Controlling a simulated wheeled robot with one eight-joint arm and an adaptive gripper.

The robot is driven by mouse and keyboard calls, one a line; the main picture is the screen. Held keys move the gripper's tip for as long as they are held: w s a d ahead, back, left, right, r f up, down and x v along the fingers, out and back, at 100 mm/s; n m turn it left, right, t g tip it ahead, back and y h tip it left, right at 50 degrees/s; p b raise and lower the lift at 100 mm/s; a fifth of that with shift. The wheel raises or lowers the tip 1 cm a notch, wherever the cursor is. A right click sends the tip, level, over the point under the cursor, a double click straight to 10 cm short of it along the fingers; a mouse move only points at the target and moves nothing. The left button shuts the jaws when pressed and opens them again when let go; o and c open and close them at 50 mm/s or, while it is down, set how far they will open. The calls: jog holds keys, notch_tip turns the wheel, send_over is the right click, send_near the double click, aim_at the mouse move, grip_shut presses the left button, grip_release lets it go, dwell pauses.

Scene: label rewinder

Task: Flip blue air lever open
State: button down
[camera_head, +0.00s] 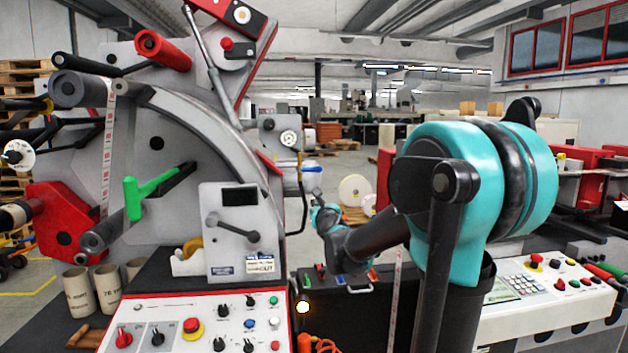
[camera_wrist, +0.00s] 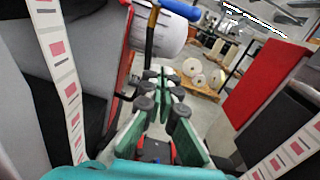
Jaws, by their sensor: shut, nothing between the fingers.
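The blue air lever (camera_head: 311,168) shows small in the head view, on the side of the label machine at a pale cylindrical housing. In the wrist view, the blue lever (camera_wrist: 180,9) is at the top edge, partly cut off, above a white cylinder (camera_wrist: 160,38). My gripper (camera_wrist: 163,78) is shut and empty, its fingertips below the lever and apart from it in the picture. In the head view, my gripper (camera_head: 316,196) is small and partly hidden, just under the lever. The exact depth gap cannot be told.
The grey machine face and a label strip (camera_wrist: 60,65) are at left. A red panel (camera_wrist: 262,72) is at right. White rolls on a pallet (camera_head: 354,190) lie behind.

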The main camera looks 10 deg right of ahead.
aim_at(310, 169)
jog(key=shift+w+d+r+m+h, duration=0.2)
jog(key=shift+w+r+m, duration=0.1)
jog(key=shift+m, duration=0.2)
jog(key=shift+w+d+r+m+h, duration=0.15)
jog(key=shift+d+r+m, duration=0.1)
jog(key=shift+m, duration=0.25)
jog(key=shift+w, duration=0.1)
jog(key=w+r, duration=0.4)
jog(key=w, duration=0.6)
jog(key=shift+w+r, duration=0.2)
jog(key=shift+w, duration=0.05)
